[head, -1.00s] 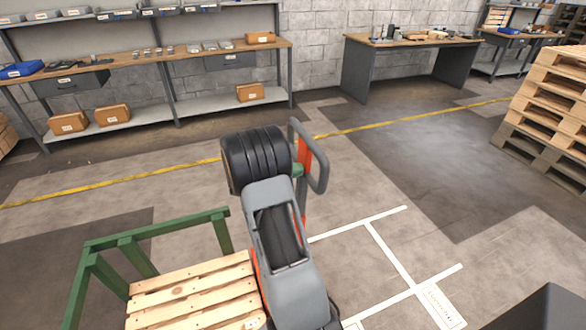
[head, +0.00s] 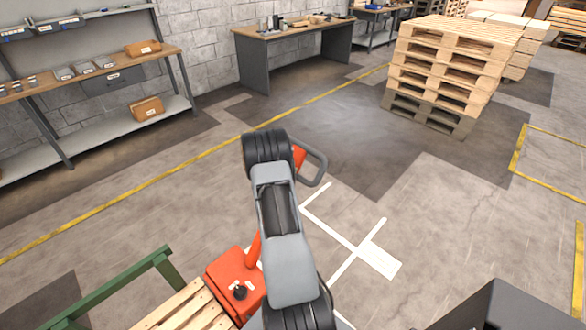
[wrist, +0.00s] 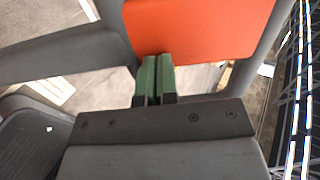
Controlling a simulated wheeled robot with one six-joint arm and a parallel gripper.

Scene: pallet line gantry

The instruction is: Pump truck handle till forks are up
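The pump truck's orange body (head: 233,280) is at the lower middle of the head view, with an orange shaft (head: 253,248) rising behind my arm. The handle's grey loop (head: 318,168) shows just right of my wrist. In the wrist view the handle's orange plate (wrist: 200,25) fills the top, with grey loop bars to either side. My gripper (wrist: 157,62) has its green fingers side by side, with only a thin line between them. Its tips overlap the plate's lower edge; I cannot tell whether they touch it. The forks are hidden, so their height does not show.
A wooden pallet (head: 190,308) with a green rail (head: 110,290) is at lower left. A pallet stack (head: 448,70) stands at upper right. A workbench (head: 290,50) and shelving (head: 100,75) line the wall.

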